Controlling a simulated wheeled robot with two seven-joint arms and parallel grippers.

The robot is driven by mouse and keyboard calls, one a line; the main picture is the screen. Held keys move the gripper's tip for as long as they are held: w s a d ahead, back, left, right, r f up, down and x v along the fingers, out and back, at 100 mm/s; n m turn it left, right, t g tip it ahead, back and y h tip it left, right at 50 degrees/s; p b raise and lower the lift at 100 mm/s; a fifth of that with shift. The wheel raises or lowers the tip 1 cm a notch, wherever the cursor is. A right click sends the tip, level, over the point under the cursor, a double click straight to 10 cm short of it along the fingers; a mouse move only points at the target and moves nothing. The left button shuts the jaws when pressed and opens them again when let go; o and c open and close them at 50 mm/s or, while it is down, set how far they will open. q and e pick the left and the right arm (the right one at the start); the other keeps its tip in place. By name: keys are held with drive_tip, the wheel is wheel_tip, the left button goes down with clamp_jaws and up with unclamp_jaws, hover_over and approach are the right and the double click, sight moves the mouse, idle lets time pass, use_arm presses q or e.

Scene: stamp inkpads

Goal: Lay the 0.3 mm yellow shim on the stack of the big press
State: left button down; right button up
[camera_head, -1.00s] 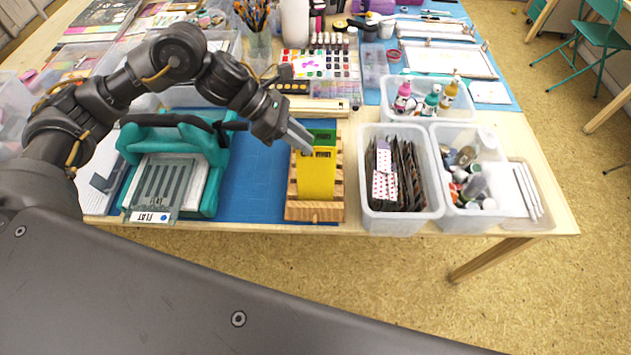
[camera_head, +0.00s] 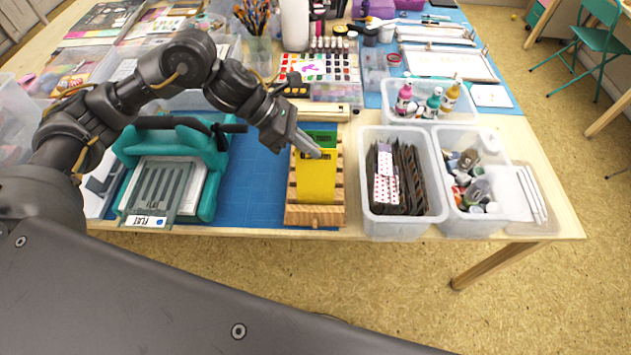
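The yellow shim (camera_head: 316,180) stands upright in a slotted wooden rack (camera_head: 315,215), with a green shim (camera_head: 323,138) behind it. My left gripper (camera_head: 312,150) reaches down from the left to the top edge of the yellow shim. Its fingers look close together there, but I cannot tell whether they grip the shim. The teal press (camera_head: 208,198) stands to the left of the rack. A grey slotted plate with a "FLAT" label (camera_head: 147,221) lies at its front on a white sheet. My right gripper is not in view.
Clear bins with dark packets (camera_head: 372,226) and small bottles (camera_head: 450,229) stand right of the rack. A blue mat (camera_head: 252,190) lies clear between press and rack. A paint set (camera_head: 325,68) and a brush jar (camera_head: 258,50) stand behind.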

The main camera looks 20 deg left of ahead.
use_arm(q)
wheel_tip(320, 180, up, 7)
drive_tip(key=w+p, duration=0.1)
drive_tip(key=p, duration=0.2)
drive_tip(key=shift+w+a+r, duration=0.15)
drive_tip(key=shift+r, duration=0.05)
idle(0.5)
